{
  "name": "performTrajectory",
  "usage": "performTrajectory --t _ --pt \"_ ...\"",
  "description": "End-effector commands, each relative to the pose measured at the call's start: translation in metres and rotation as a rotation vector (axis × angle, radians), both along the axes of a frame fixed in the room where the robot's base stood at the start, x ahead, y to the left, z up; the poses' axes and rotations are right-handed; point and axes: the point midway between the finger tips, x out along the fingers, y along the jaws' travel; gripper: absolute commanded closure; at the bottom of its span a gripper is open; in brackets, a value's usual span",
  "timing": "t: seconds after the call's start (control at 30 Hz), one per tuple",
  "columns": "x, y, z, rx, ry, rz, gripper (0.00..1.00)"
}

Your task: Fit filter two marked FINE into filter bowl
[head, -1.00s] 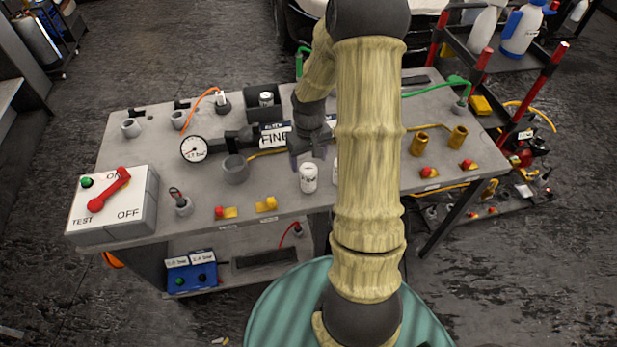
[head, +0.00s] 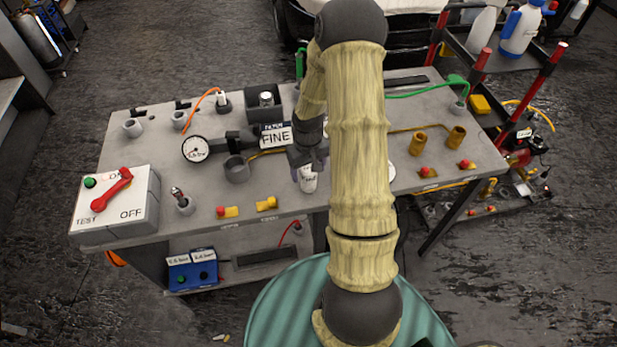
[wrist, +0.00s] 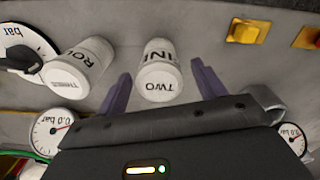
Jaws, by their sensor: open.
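Filter two is a white cylinder standing on the bench; it shows in the head view (head: 308,182) and in the wrist view (wrist: 159,80), with TWO on its end and part of FINE on its side. My gripper (wrist: 161,78) is open, its purple fingers on either side of filter two with a gap at each side. In the head view my gripper (head: 310,160) covers the filter's top. A grey open cup (head: 236,168), which looks like the filter bowl, stands left of it beside the FINE sign (head: 276,138).
A pressure gauge (head: 196,149) and a switch box (head: 115,205) are at left.

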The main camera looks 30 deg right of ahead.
Motion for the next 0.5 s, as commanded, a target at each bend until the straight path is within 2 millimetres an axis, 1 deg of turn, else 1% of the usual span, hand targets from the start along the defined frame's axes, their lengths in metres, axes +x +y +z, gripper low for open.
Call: performTrajectory --t 0.07,0.1,0.17,0.3,0.33,0.5 --pt "0.0000 -0.0001 0.0002 0.000 0.000 0.000 0.31" --pt "0.0000 0.0000 0.0002 0.000 0.000 0.000 0.39" --pt "0.0000 0.0000 0.0002 0.000 0.000 0.000 0.50" --pt "0.0000 -0.0001 0.0002 0.000 0.000 0.000 0.78" --pt "0.0000 -0.0001 0.0002 0.000 0.000 0.000 0.80" --pt "0.0001 -0.0001 0.0003 0.000 0.000 0.000 0.80"
